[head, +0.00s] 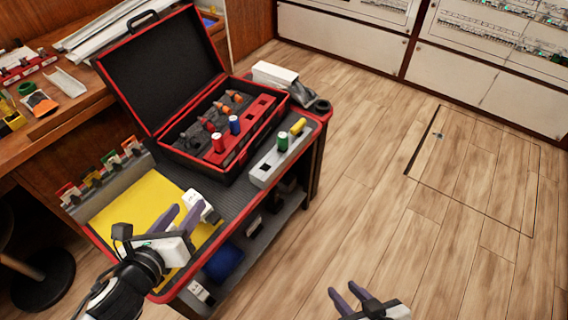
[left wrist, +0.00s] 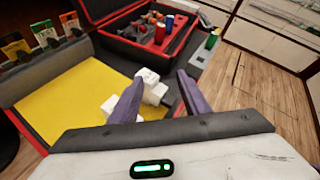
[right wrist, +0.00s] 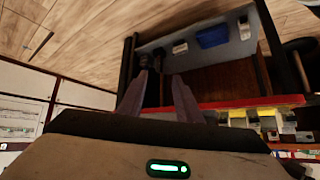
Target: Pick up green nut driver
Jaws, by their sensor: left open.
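The green nut driver (head: 283,141) stands upright in a grey holder block (head: 266,172) on the right side of the cart top, beside a yellow-handled driver (head: 298,126). Its green handle also shows in the left wrist view (left wrist: 211,41), beyond the right finger. My left gripper (head: 186,212) is open over the yellow mat, nearer the front than the green driver and to its left. White blocky parts (left wrist: 151,88) show between and beyond its fingers; I cannot tell contact. My right gripper (head: 347,292) is open and empty over the floor, right of the cart.
An open black case (head: 165,70) with red edges holds red and blue drivers and orange-handled tools. The yellow mat (head: 135,215) covers the cart's front left. Coloured clips line the cart's left edge. A wooden bench (head: 85,100) stands behind left. Floor at right is clear.

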